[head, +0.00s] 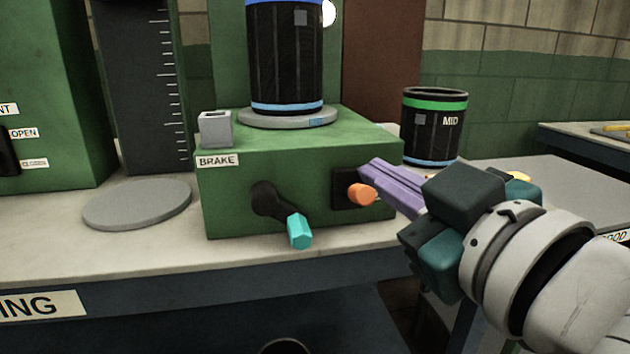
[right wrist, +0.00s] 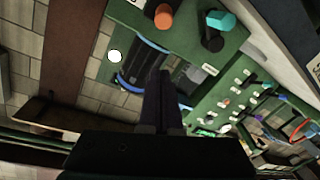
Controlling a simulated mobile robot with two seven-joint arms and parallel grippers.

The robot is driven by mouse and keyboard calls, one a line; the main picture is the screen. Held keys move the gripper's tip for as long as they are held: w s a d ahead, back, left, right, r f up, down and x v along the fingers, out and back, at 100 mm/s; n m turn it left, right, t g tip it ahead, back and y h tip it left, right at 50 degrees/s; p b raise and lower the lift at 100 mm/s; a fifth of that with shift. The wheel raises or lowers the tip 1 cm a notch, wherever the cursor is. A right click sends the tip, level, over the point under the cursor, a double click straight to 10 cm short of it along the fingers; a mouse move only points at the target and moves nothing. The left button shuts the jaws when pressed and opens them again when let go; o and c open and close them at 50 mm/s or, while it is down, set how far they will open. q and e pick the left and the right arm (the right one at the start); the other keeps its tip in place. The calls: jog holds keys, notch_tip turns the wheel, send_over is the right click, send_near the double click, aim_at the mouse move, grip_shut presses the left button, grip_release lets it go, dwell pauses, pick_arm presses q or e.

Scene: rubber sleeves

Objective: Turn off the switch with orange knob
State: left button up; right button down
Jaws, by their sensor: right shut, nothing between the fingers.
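The switch with the orange knob (head: 362,194) sits on the right part of the front of a green box (head: 240,205). The knob sticks out from a dark plate. It also shows in the right wrist view as an orange knob (right wrist: 163,18) near the top. My right gripper (head: 372,168) is shut and empty, with its purple fingers just above and behind the knob in the head view; I cannot tell whether they touch it. The fingertips also show in the right wrist view (right wrist: 160,75). My left gripper is not in view.
A black lever with a teal knob (head: 299,231) is on the same box front, left of the orange knob. A dark cylinder (head: 286,60) stands on the box. A MID cylinder (head: 433,128) stands behind my right gripper. A grey disc (head: 137,205) lies at left.

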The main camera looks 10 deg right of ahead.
send_over(359, 203)
jog(key=a, duration=0.2)
jog(key=f, duration=0.1)
jog(key=d+f+b, duration=0.1)
jog(key=d+f, duration=0.1)
jog(key=shift+f+b, duration=0.35)
jog(key=shift+b, duration=0.05)
